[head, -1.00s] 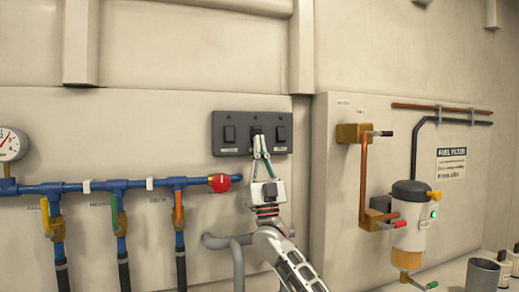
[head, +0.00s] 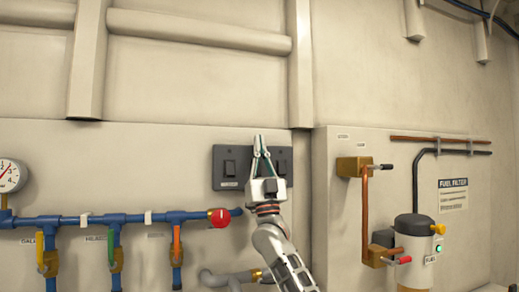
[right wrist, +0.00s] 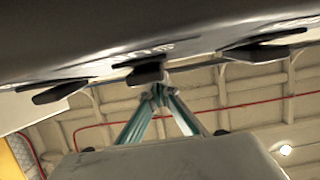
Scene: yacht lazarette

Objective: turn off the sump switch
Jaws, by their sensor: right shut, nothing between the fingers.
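A dark grey switch panel (head: 218,170) with three black rocker switches is on the wall in the head view. The left switch (head: 229,168) and right switch (head: 282,167) show; the middle one is mostly hidden by my right gripper. The labels are too small to read, so I cannot tell which is the sump switch. My right gripper (head: 258,138) is shut and empty in front of the panel's middle, its tips near the top edge. In the right wrist view the fingertips (right wrist: 159,90) are close to the middle switch (right wrist: 147,75); contact is unclear. My left gripper is not in view.
A blue pipe (head: 140,218) with a red knob (head: 220,217) and several valves runs below left of the panel. A pressure gauge (head: 10,175) is at far left. Copper piping (head: 365,215) and a fuel filter (head: 415,250) are at right. Wall above the panel is clear.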

